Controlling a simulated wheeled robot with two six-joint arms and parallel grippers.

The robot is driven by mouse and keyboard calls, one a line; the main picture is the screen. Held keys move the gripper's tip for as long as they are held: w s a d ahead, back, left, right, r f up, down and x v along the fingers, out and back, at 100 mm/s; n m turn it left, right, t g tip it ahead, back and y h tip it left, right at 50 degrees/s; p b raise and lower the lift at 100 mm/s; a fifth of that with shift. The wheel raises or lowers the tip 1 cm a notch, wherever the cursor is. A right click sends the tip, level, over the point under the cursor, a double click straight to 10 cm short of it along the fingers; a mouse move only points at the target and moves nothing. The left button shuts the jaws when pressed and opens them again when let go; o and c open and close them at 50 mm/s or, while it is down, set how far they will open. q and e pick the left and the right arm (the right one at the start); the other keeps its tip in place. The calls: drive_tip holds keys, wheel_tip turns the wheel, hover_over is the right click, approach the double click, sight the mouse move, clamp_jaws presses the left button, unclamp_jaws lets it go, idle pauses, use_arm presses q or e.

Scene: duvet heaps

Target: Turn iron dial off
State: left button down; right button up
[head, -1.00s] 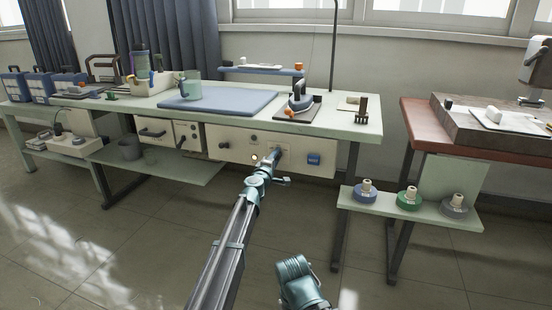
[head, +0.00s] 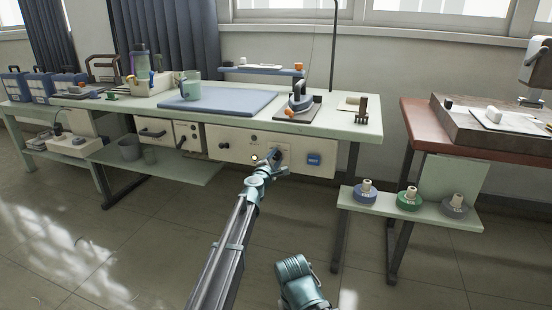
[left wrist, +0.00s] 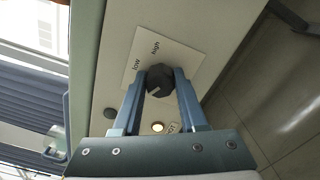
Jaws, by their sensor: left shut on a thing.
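The dark round dial (left wrist: 160,80) is on a white plate lettered "low" and "high" in the left wrist view. A pale pointer mark on the dial aims down and left, away from both words. My left gripper (left wrist: 159,84) is shut on the dial, one finger on each side. In the head view my left gripper (head: 275,159) reaches the cream front panel (head: 232,147) under the table and hides most of the dial. A small light (left wrist: 157,127) beside the dial glows warm. The iron (head: 299,100) stands on the table above.
A blue socket-like box (head: 314,159) sits on the panel right of the gripper. Other knobs (head: 224,145) are to the left. A side shelf (head: 400,211) with several spools sticks out at right. The floor in front is clear.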

idle(0.3)
use_arm(q)
drive_tip(key=shift+c, duration=2.2)
unclamp_jaws()
drive_tip(key=shift+s+a, duration=0.1)
drive_tip(key=v, duration=1.3)
drive_tip(key=shift+s, duration=0.25)
drive_tip(key=shift+a, duration=0.1)
